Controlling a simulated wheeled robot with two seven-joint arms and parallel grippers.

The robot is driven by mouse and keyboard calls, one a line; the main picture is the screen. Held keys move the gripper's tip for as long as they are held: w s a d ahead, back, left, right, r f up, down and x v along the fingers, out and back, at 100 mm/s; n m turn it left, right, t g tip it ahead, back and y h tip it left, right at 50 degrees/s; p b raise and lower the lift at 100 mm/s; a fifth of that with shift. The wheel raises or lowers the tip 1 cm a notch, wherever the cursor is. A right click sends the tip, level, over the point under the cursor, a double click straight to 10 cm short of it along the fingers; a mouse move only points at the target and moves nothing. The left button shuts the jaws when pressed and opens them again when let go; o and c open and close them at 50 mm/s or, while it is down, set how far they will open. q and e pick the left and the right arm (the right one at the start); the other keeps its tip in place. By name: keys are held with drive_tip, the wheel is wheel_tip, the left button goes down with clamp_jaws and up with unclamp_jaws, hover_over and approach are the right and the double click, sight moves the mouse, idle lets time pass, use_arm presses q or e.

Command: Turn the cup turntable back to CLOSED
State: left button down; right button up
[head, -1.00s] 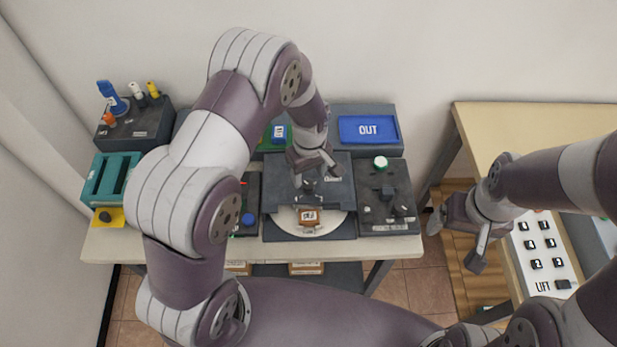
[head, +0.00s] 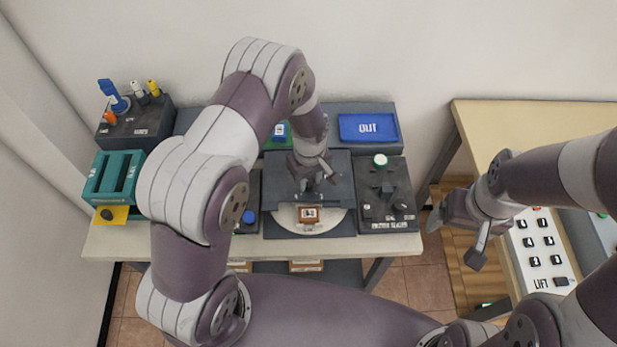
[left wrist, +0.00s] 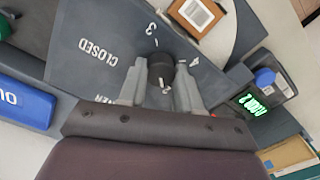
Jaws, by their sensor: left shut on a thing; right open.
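The cup turntable is a dark grey unit (head: 345,222) with a pale disc (head: 338,222) showing in its front opening. A small brown box (head: 308,215) with a white label sits on the disc; it also shows in the left wrist view (left wrist: 197,14). My left gripper (head: 313,184) is over the unit's top. In the left wrist view its fingers are shut on a round black knob (left wrist: 160,72) with a white mark on the gripper side. The CLOSED label (left wrist: 98,52) is left of the knob; another label is partly hidden. My right gripper (head: 455,241) is open and empty.
A blue OUT tray (head: 368,128) lies behind. A teal rack (head: 113,178) is at the left. A button panel labelled LIFT (head: 541,250) is at the right. Floor shows between the tables.

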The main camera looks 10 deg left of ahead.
use_arm(q)
drive_tip(key=shift+m, duration=2.2)
drive_tip(key=shift+d+m, duration=0.1)
drive_tip(key=shift+m, duration=2.1)
drive_tip(key=shift+w+m, duration=0.1)
drive_tip(key=shift+m, duration=4.4)
drive_tip(key=c, duration=0.8)
unclamp_jaws()
